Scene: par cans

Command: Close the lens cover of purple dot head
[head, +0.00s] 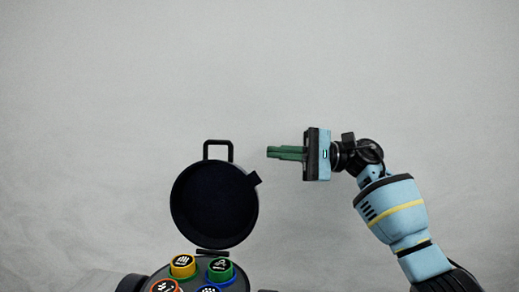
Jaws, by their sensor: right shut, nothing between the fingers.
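A par can head (211,264) stands at the bottom edge, cut off by the frame. Its round black lens cover (214,205) is swung open behind it, hinged at the near side, with a handle loop at the far end and a small tab at the right. No purple dot shows on the visible part of the head. My right gripper (270,153) is shut and empty, its green fingers pointing left. It is right of the cover's handle and apart from the cover. My left gripper is not in view.
On the head are several coloured round pieces, among them a yellow one (182,266), a green one (220,269) and an orange one (165,287). The pale grey surface (110,100) around and beyond the cover is clear.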

